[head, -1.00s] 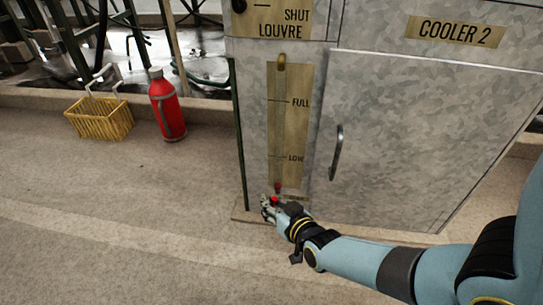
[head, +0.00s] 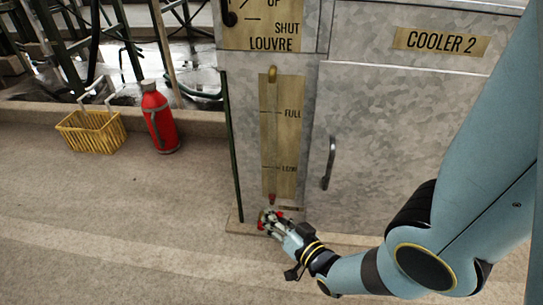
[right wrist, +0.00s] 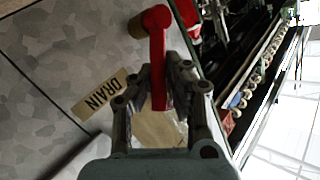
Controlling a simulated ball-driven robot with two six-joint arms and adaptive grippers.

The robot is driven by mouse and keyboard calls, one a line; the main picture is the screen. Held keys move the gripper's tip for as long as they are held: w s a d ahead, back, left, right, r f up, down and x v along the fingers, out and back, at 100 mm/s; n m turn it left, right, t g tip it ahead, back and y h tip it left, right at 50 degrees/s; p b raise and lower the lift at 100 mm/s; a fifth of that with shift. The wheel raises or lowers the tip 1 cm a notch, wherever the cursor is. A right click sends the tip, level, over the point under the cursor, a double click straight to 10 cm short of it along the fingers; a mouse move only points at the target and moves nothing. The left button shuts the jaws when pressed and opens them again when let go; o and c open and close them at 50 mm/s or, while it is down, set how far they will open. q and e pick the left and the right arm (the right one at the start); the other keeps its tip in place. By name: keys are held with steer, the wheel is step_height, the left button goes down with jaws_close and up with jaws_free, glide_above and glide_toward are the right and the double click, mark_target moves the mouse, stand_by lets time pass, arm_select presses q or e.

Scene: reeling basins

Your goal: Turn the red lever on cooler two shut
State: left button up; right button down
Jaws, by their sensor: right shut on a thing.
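The red lever (right wrist: 157,50) sits at the drain of cooler two (head: 370,125), low on its front. In the right wrist view it runs from a round pivot end down between my right fingers. In the head view only small red bits of it (head: 262,225) show around the fingers. My right gripper (head: 269,218) is shut on the lever, and it also shows in the right wrist view (right wrist: 163,75). A DRAIN label (right wrist: 100,93) is beside the lever. The fingers hide part of the lever in the head view. My left gripper is not in view.
A level gauge (head: 281,140) marked FULL and LOW is above the drain. A door handle (head: 328,163) sticks out to its right. A red flask (head: 161,120) and a yellow basket (head: 90,132) stand at left. The floor at front left is clear.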

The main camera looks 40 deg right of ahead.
steer(key=shift+d+f, duration=0.1)
steer(key=c, duration=1.3)
jaws_free()
steer(key=shift+s, duration=0.15)
steer(key=s, duration=0.4)
steer(key=s+r, duration=0.1)
steer(key=s, duration=0.2)
steer(key=shift+s+a, duration=0.1)
steer(key=shift+a, duration=0.25)
